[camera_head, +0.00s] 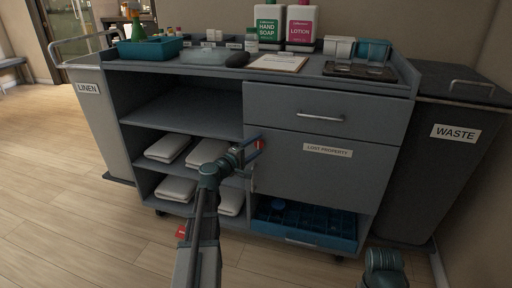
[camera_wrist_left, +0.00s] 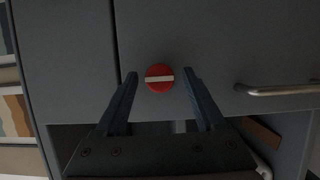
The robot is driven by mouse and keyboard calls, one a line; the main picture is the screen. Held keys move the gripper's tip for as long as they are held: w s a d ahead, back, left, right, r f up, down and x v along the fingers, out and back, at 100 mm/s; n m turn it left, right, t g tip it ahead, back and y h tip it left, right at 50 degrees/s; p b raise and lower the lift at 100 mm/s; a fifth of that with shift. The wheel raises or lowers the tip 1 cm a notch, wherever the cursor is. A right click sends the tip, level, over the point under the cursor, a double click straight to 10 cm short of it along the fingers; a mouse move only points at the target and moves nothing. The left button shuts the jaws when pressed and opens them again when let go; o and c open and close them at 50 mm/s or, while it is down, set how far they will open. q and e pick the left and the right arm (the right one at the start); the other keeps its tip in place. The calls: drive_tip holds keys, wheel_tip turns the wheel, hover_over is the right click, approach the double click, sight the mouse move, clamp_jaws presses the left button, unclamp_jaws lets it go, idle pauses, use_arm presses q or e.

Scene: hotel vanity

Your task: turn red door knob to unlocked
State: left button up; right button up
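The red door knob (camera_wrist_left: 160,78) is round with a white bar across its face. The bar lies about level in the left wrist view. In the head view the knob (camera_head: 260,144) shows as a small red spot at the left edge of the grey lost property door (camera_head: 300,175). My left gripper (camera_head: 250,150) is right in front of it. In the left wrist view its two fingers (camera_wrist_left: 160,76) are spread, one on each side of the knob, with gaps visible on both sides. My right gripper is not seen; only part of my right arm shows at the bottom right.
A drawer with a metal handle (camera_head: 321,118) sits above the door. Open shelves with folded white towels (camera_head: 208,152) are to the left. A blue tray (camera_head: 303,222) is below. Bins labelled linen (camera_head: 88,88) and waste (camera_head: 455,133) flank the cabinet.

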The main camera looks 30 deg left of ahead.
use_arm(q)
drive_tip(key=s+a, duration=0.2)
drive_tip(key=s, duration=1.1)
drive_tip(key=shift+s, duration=0.3)
drive_tip(key=shift+a, duration=0.1)
